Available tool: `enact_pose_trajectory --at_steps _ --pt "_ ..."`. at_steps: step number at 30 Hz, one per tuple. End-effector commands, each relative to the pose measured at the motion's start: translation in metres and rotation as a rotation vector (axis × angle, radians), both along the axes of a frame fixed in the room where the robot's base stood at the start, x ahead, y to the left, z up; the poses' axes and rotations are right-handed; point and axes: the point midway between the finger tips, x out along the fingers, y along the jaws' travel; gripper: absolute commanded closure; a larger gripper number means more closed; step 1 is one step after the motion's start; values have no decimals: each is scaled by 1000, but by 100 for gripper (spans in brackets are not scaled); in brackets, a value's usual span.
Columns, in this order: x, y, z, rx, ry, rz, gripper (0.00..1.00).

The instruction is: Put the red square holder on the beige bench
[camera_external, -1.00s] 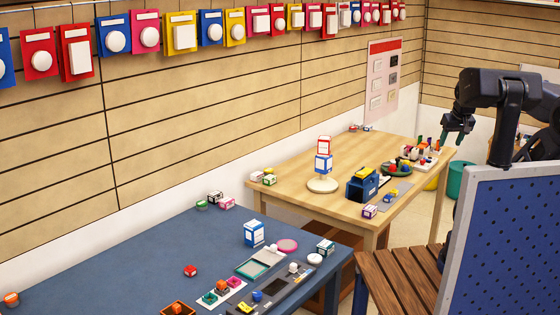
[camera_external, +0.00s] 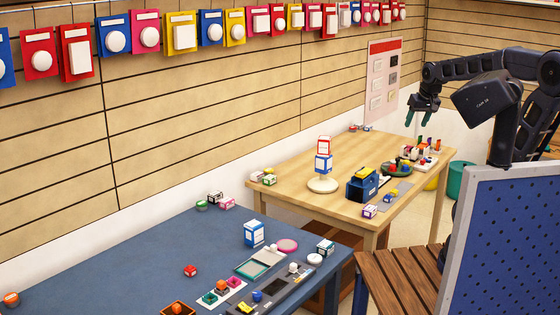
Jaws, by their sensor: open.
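The beige bench (camera_external: 352,152) is the light wooden table in the middle, at the back wall. On the blue table (camera_external: 120,262), a white card holds small square holders in green, orange and red; the red square holder (camera_external: 234,282) is at the card's right end. It is small in this view, and a small red item (camera_external: 190,271) lies apart on the same table. My gripper (camera_external: 422,113) is open and empty, pointing down high above the far end of the bench, far from the red holder.
The bench carries a stand with stacked boxes (camera_external: 323,165), a blue-and-yellow box (camera_external: 363,184), a dark green dish (camera_external: 397,168) and several small items at its right end. A blue pegboard panel (camera_external: 510,240) and a slatted wooden bench (camera_external: 400,285) stand at the right.

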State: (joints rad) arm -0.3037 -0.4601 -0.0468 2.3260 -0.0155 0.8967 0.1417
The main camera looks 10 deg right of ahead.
Motion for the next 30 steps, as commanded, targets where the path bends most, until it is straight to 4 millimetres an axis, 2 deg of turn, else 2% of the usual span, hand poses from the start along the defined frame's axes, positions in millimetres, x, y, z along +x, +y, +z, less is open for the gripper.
enact_pose_trajectory --at_steps 1,6,11,15,22,26,30 --pt "13 17 0 2 8 22 44" --pt "51 71 1 11 20 70 44" --pt "80 130 -4 16 31 114 44" --pt "98 188 -13 16 39 155 44" --pt "113 293 -37 12 46 220 44" --pt "111 356 -55 6 46 259 44" --pt "99 425 -79 -2 44 304 44"
